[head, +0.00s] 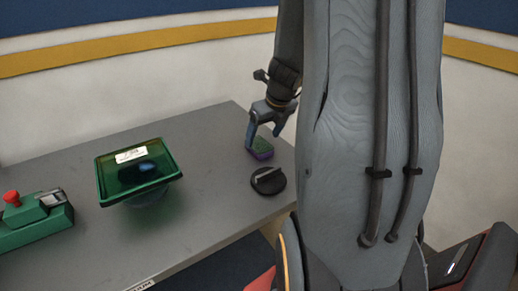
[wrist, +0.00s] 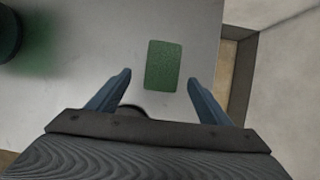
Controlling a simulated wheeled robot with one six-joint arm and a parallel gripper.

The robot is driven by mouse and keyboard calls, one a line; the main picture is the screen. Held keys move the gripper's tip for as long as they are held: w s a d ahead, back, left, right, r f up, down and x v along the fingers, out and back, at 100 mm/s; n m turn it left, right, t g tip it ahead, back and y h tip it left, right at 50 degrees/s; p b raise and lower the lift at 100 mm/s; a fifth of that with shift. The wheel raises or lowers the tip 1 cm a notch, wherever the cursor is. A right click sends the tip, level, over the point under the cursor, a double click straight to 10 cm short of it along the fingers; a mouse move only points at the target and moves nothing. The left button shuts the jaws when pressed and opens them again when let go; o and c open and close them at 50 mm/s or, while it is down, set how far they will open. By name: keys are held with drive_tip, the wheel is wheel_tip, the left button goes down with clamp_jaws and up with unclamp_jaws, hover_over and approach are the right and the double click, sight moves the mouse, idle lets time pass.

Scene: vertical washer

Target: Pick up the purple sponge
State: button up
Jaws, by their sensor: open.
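The purple sponge (head: 260,153) lies on the grey table near its right end in the head view. It has a green top and a purple lower side. In the wrist view only the green top of the sponge (wrist: 163,65) shows, as an upright rectangle. My gripper (head: 266,132) is above the sponge in the head view, with its fingers pointing down and partly covering it. In the wrist view my gripper (wrist: 160,78) is open, one blue finger to each side of the sponge's lower end, with gaps on both sides. Whether the fingers reach down to sponge height I cannot tell.
A black round knob-like disc (head: 268,181) lies just in front of the sponge. A green box with a red button (head: 32,215) is at the left. The table's right edge is close to the sponge.

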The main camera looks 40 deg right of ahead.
sight(260, 145)
drive_tip(key=shift+w+d+b+x, duration=0.15)
drive_tip(key=shift+b+x, duration=0.05)
drive_tip(key=shift+x, duration=1.2)
drive_tip(key=shift+w+d+b+x, duration=0.1)
drive_tip(key=shift+b+x, duration=0.1)
drive_tip(key=shift+x, duration=1.2)
drive_tip(key=shift+r, duration=0.15)
drive_tip(key=shift+f, duration=0.25)
drive_tip(key=shift+c, duration=0.5)
drive_tip(key=c, duration=1.1)
drive_tip(key=shift+r, duration=0.1)
wheel_tip(260, 145, up, 10)
drive_tip(key=p, duration=0.2)
drive_tip(key=shift+r, duration=0.2)
